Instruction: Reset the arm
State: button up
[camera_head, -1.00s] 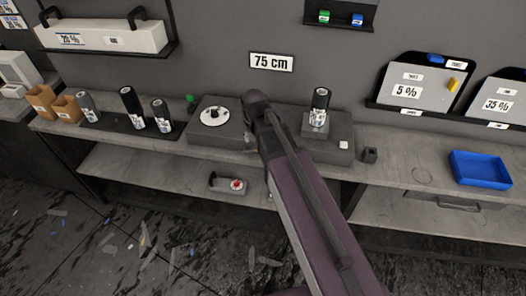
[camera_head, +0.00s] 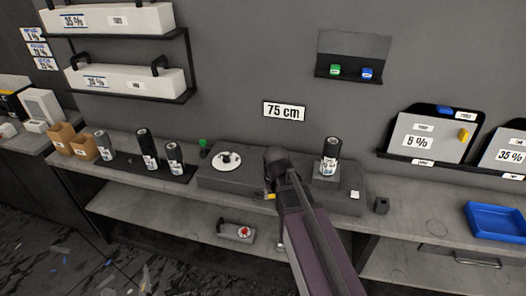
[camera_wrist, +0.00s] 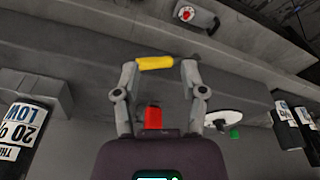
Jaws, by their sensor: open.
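My arm reaches over the workbench in the head view, and my gripper (camera_head: 270,192) is mostly hidden behind its own wrist, near the bench's front edge. In the wrist view my gripper (camera_wrist: 160,66) has its two fingers spread apart. A yellow bar (camera_wrist: 155,62) shows between the fingertips; I cannot tell whether it touches them. A small yellow patch (camera_head: 268,196) also shows beside the wrist in the head view. A red block-like piece (camera_wrist: 153,117) shows between the finger bases.
A canister (camera_head: 330,157) stands on the bench right of my arm. A white disc (camera_head: 227,161) and several canisters are to its left. A blue tray (camera_head: 496,221) is at the right. A red-buttoned device (camera_head: 237,232) lies on the lower shelf. Wall racks stand behind.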

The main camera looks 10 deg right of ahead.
jog(key=s+d+g, duration=0.1)
jog(key=s+d, duration=0.5)
jog(key=s, duration=0.2)
jog(key=shift+s+d+m+g, duration=0.25)
jog(key=shift+s+m+g, duration=0.05)
jog(key=shift+m, duration=0.1)
